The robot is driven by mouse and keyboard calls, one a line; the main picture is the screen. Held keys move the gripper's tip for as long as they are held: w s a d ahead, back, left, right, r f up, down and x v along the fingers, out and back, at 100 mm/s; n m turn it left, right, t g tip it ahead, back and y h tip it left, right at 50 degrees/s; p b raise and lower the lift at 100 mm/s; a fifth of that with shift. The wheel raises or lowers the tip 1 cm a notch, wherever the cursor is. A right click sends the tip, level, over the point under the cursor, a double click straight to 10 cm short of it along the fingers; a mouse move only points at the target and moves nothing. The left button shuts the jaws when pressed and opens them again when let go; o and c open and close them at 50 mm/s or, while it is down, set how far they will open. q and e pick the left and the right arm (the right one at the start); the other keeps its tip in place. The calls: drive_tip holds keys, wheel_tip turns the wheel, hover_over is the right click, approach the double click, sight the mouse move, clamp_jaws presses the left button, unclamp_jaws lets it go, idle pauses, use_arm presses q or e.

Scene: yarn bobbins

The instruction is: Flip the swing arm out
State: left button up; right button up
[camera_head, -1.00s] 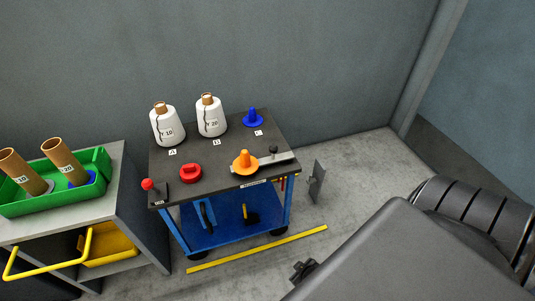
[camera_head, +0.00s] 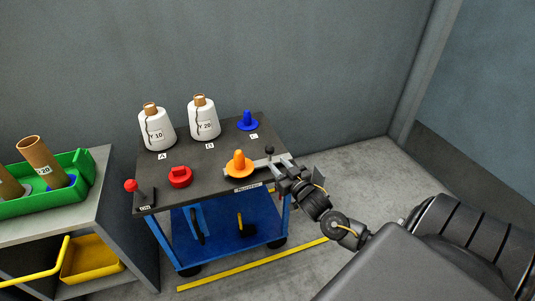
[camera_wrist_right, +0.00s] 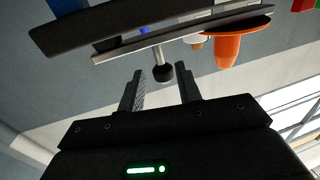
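The swing arm (camera_head: 258,165) is a light metal bar near the front right edge of the dark cart top. It carries an orange peg with a round base (camera_head: 239,160) and an upright black knob (camera_head: 270,149). My right gripper (camera_head: 282,170) is at the cart's right edge, close to the bar's outer end and knob. In the right wrist view my right gripper (camera_wrist_right: 159,69) has its fingers apart. The knob (camera_wrist_right: 163,73) appears in the gap at the fingertips; I cannot tell whether it touches. The orange peg (camera_wrist_right: 228,48) shows beyond. My left gripper is out of view.
Two white yarn bobbins (camera_head: 157,131) (camera_head: 204,124) and a blue peg (camera_head: 247,122) stand at the back of the cart. A red part (camera_head: 180,177) and a red-knobbed lever (camera_head: 130,186) are at the front left. A green tray (camera_head: 85,158) holds brown tubes at far left.

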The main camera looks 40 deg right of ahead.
sight(267, 152)
drive_tip(key=w, duration=0.4)
drive_tip(key=w+d, duration=0.1)
drive_tip(key=w, duration=0.2)
drive_tip(key=shift+b, duration=0.4)
drive_tip(key=shift+w, duration=0.55)
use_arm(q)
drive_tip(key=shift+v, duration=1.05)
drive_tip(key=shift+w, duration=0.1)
use_arm(e)
clamp_jaws()
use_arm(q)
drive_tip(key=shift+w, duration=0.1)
use_arm(e)
drive_tip(key=shift+d, duration=0.1)
